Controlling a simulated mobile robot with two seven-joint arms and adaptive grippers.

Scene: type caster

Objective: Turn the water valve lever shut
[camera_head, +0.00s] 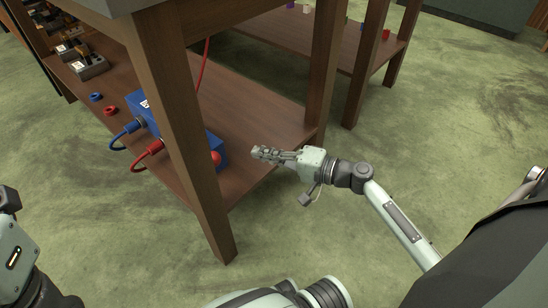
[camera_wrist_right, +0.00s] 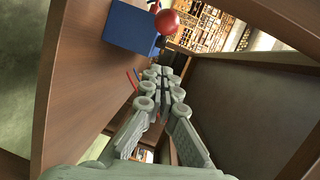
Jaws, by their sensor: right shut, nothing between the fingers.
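A blue valve box (camera_head: 143,104) stands on the lower shelf of a wooden workbench, partly hidden behind a bench leg. A red ball (camera_head: 216,158), seemingly the end of the lever, shows at its right side. The lever's shaft is hidden in the head view. In the right wrist view the blue box (camera_wrist_right: 131,28) and red ball (camera_wrist_right: 167,21) are at the top, beyond the fingertips. My right gripper (camera_head: 256,153) is shut and empty, to the right of the ball and apart from it. It also shows in the right wrist view (camera_wrist_right: 165,75).
A blue hose (camera_head: 121,136) and a red hose (camera_head: 148,154) leave the box's front. The thick front leg (camera_head: 190,140) and another leg (camera_head: 325,70) flank the shelf opening. Small red and blue rings (camera_head: 109,110) lie on the shelf. The green floor at right is clear.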

